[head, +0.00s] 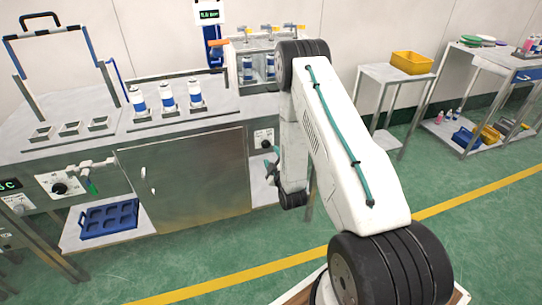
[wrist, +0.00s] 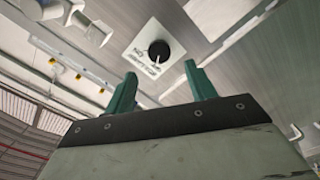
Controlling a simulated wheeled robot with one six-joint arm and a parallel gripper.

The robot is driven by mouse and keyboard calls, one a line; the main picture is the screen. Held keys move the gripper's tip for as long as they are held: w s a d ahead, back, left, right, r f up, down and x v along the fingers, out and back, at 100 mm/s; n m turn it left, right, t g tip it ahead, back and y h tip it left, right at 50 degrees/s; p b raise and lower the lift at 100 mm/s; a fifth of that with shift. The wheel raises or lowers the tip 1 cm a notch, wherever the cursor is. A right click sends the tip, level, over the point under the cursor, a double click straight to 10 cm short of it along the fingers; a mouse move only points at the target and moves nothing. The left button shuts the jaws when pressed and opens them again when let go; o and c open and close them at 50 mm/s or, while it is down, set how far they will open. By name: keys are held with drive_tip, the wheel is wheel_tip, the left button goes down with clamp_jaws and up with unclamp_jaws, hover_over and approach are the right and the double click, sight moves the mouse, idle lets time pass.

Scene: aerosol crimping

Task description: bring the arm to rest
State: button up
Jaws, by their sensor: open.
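My arm (head: 340,150) reaches from the lower right of the head view, bends at the top and comes down beside the machine cabinet. My gripper (head: 271,165) shows only in part there, with green fingers below a black knob. In the wrist view my gripper (wrist: 161,86) has its two green fingers spread apart with nothing between them. A black knob on a white plate (wrist: 158,52) lies beyond the fingertips, apart from them as far as I can tell.
The metal cabinet (head: 185,180) carries several white and blue cans (head: 167,96) on top. A blue tray (head: 108,220) lies on the shelf below left. A side table with a yellow bin (head: 411,62) stands right. The green floor (head: 480,240) at right is clear.

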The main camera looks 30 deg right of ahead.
idle(0.4)
drive_tip(key=s+f+m+g+y, duration=0.25)
drive_tip(key=f+g, duration=0.35)
drive_tip(key=f, duration=0.3)
drive_tip(key=s+a+r+m+g, duration=0.2)
drive_tip(key=s+a+m+g, duration=0.1)
drive_tip(key=s+g, duration=0.15)
drive_tip(key=s+a+r+m+g, duration=0.1)
drive_tip(key=s+a+r, duration=0.4)
drive_tip(key=s+r, duration=0.5)
drive_tip(key=s+a+r+g+y, duration=0.1)
drive_tip(key=s+a+r, duration=0.5)
drive_tip(key=r, duration=1.3)
drive_tip(key=s+a+r+m+g+y, duration=0.1)
drive_tip(key=s+a+r+g, duration=0.2)
drive_tip(key=s+r, duration=1.2)
drive_tip(key=shift+a+m, duration=0.35)
drive_tip(key=shift+a, duration=1.05)
drive_tip(key=shift+g+y, duration=0.25)
